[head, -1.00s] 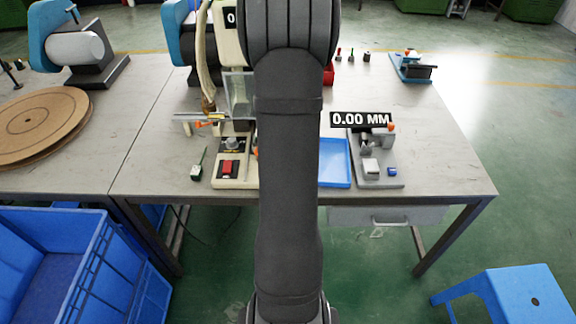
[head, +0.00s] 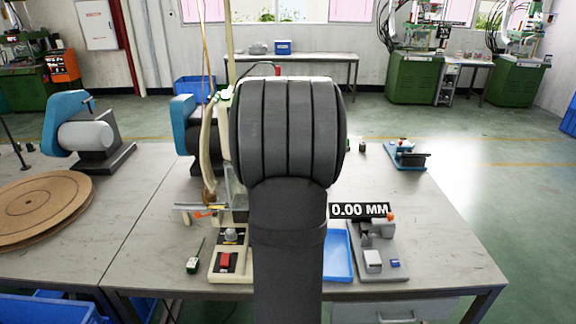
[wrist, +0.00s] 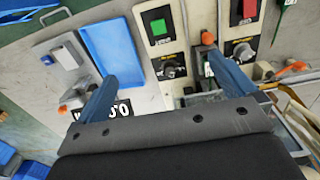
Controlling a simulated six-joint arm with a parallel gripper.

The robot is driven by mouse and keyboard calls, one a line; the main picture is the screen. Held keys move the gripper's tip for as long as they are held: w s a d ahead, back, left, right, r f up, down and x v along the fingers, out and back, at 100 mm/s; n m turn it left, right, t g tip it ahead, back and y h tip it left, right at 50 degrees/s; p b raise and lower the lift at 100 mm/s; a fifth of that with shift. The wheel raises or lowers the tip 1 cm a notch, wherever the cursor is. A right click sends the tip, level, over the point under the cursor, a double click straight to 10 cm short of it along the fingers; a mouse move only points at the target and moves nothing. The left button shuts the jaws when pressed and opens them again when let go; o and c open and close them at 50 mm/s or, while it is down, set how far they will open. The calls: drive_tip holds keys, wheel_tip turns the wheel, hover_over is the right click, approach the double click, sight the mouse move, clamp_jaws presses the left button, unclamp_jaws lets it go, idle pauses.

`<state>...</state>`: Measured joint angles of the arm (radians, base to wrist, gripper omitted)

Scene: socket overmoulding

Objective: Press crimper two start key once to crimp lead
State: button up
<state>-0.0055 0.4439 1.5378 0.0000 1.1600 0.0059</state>
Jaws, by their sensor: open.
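In the wrist view my gripper (wrist: 162,62) is open, with its two blue fingers spread and nothing seen between them. A control box with a green key (wrist: 158,26) and a black knob (wrist: 171,68) lies ahead, between the finger lines. A second box with a red key (wrist: 245,10) is to its right. In the head view the red key (head: 226,259) sits on a cream box left of my arm; my arm hides the green key and my gripper. A cream machine with a clear guard (head: 236,190) stands behind. I cannot tell which machine is crimper two, nor see the lead clearly.
A blue tray (head: 337,262) and a grey gauge fixture (head: 378,262) with a 0.00 MM display (head: 360,210) stand right of my arm. A small green-and-white tool (head: 194,262) lies left of the red-key box. The right end of the table (head: 440,245) is clear.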

drive_tip(key=shift+c, duration=0.2)
clamp_jaws()
idle(1.4)
